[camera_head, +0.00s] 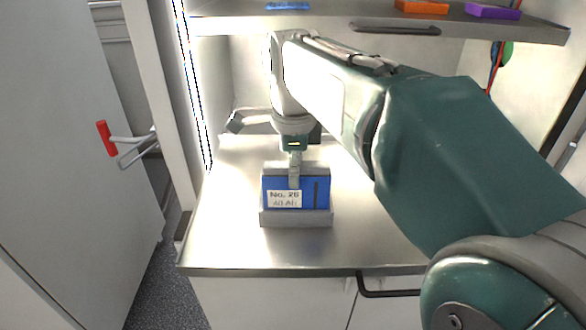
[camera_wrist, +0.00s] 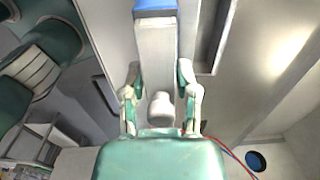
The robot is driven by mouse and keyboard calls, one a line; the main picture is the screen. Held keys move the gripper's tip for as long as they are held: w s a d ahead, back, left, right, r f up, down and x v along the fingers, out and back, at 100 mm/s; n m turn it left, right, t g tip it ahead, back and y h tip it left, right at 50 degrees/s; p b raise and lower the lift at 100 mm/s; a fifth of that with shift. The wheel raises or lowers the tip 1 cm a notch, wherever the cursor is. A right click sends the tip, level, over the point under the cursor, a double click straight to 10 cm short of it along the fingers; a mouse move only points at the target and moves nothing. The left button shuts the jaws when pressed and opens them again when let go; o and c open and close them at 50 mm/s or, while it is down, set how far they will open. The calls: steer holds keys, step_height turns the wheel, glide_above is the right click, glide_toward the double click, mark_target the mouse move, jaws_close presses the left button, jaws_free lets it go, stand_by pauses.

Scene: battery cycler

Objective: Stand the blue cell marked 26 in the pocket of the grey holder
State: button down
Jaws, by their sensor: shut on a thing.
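The blue cell (camera_head: 316,186) with a white label reading No. 26 stands upright at the grey holder (camera_head: 296,219) on the steel worktop. Its lower edge meets the holder's front wall, so its underside is hidden and I cannot tell if it rests on the pocket floor.
A shelf (camera_head: 340,24) above holds a blue, an orange and a purple block. The worktop (camera_head: 225,220) is clear left of the holder. A dark handle (camera_head: 388,293) sticks out below its front edge. A red-tipped handle (camera_head: 105,138) is on the left door.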

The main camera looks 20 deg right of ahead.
steer(key=shift+f, duration=0.9)
stand_by(0.4)
steer(key=shift+c, duration=1.4)
jaws_free()
step_height(320, 180, up, 12)
steer(key=shift+a+f, duration=0.1)
